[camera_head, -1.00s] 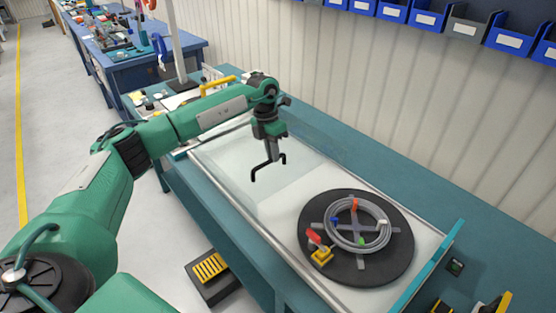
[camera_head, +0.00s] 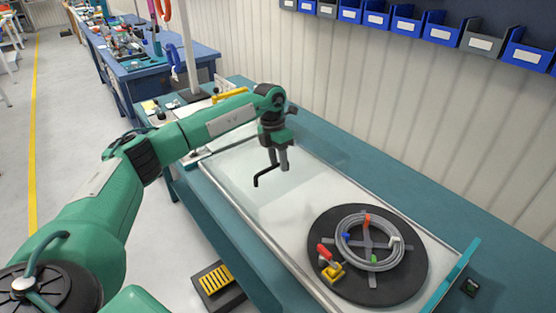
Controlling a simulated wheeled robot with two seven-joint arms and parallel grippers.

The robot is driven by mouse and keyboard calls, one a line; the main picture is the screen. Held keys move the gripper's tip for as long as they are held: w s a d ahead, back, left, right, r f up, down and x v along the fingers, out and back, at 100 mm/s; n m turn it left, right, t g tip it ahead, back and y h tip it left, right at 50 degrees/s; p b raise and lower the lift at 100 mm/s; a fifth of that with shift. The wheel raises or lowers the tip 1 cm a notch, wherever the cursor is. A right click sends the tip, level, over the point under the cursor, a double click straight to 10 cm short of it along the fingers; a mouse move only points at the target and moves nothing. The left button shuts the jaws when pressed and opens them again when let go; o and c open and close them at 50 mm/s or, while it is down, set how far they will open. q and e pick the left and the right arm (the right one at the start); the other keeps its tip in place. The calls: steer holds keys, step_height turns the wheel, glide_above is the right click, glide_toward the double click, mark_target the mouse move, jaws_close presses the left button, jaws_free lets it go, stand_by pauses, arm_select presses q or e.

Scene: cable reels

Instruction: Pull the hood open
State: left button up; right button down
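The clear hood (camera_head: 318,152) lies over the far part of the white work surface on the teal bench; its edges are faint. A black bar handle (camera_head: 262,179) stands at its near side. My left gripper (camera_head: 279,162) points down at the far end of this handle and hides that end. Its two fingers show slightly apart, and I see no firm hold on the handle. My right gripper is not in view.
A black turntable (camera_head: 398,287) with a grey cable coil (camera_head: 345,240) and a red-and-yellow clamp (camera_head: 331,271) sits at the right end of the bench. Blue bins (camera_head: 402,20) hang on the back wall. A black box with yellow slats (camera_head: 216,281) is on the floor.

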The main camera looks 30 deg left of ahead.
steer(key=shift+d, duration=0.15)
